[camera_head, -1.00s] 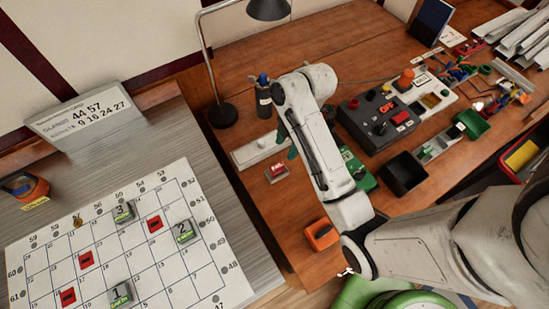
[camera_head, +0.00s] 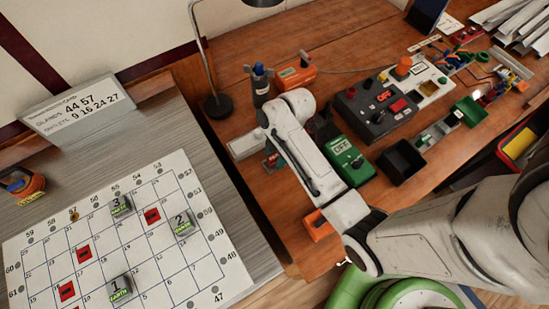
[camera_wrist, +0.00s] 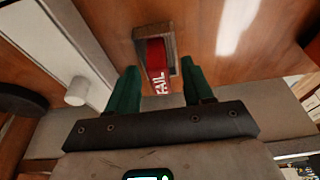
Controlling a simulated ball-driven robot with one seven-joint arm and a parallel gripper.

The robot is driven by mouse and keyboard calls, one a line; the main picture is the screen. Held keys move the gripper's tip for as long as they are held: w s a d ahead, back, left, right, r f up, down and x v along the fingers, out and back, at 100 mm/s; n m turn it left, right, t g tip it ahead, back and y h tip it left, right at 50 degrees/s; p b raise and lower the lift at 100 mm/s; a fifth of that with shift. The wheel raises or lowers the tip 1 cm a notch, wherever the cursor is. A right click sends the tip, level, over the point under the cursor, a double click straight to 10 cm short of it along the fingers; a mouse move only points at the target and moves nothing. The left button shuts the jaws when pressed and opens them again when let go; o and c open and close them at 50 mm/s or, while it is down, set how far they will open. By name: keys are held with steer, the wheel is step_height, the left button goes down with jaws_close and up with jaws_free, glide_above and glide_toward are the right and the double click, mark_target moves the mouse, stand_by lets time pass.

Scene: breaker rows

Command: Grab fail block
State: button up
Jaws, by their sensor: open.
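The fail block (camera_wrist: 157,70) is red with white "FAIL" lettering. A gap shows on both sides, and I cannot tell how far the fingertips are above the table. In the head view the block (camera_head: 270,160) shows partly beside my white arm, and the arm hides most of my gripper.
A white strip (camera_head: 243,145) lies left of the block. A green "OFF" box (camera_head: 345,158), a dark control box (camera_head: 383,108) and an orange item (camera_head: 317,224) surround my arm. The numbered board (camera_head: 205,262) is at left.

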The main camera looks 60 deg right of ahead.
jaws_close()
stand_by(0.4)
steer(key=shift+r, duration=0.15)
